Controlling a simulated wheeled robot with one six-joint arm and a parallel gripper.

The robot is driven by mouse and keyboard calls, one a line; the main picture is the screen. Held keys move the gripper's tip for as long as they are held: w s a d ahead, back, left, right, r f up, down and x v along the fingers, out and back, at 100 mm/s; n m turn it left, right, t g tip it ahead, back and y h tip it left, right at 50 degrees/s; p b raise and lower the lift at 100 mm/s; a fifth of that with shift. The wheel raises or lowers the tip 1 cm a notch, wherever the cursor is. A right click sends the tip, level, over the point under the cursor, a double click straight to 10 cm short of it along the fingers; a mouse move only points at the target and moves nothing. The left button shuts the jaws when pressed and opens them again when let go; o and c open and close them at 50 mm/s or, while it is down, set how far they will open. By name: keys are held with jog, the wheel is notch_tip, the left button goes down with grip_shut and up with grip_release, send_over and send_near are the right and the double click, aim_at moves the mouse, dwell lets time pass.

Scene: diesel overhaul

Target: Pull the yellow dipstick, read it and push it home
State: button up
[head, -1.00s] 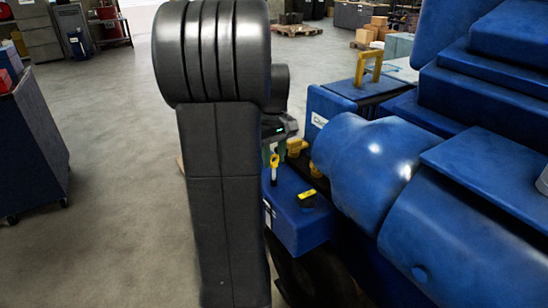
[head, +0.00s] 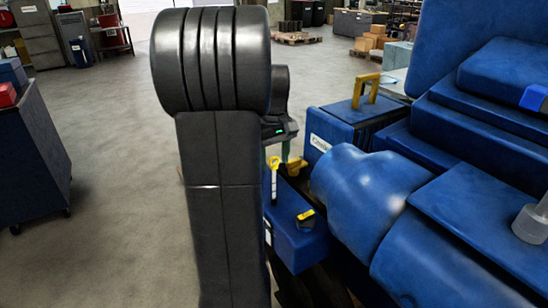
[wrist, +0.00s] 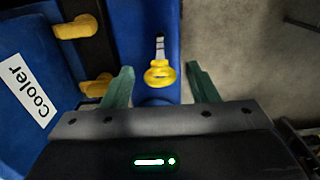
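The yellow dipstick (head: 274,164) stands upright at a blue block (head: 298,242), with a pale stem below its handle in the head view. In the wrist view its yellow ring handle (wrist: 160,73) lies between my fingers, with a short grey-and-dark stem beyond it. My gripper (wrist: 160,68) is open, a green finger on each side of the ring with a gap to both. In the head view my own arm partly hides my gripper (head: 275,152), close by the handle. Where the stem enters the block is not clear.
A yellow-and-black fitting (head: 306,215) sits on top of the block. Blue engine parts (head: 365,190) crowd the right. A box labelled Cooler (wrist: 33,95) and yellow fittings (wrist: 76,27) lie left in the wrist view. A blue cart (head: 35,150) stands left, with open floor between.

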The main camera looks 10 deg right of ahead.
notch_tip(320, 180, up, 14)
dwell(0.6)
jog(key=shift+f, duration=0.1)
notch_tip(320, 180, down, 15)
jog(key=shift+b, duration=0.45)
jog(key=shift+f+b, duration=0.4)
jog(key=shift+f, duration=0.05)
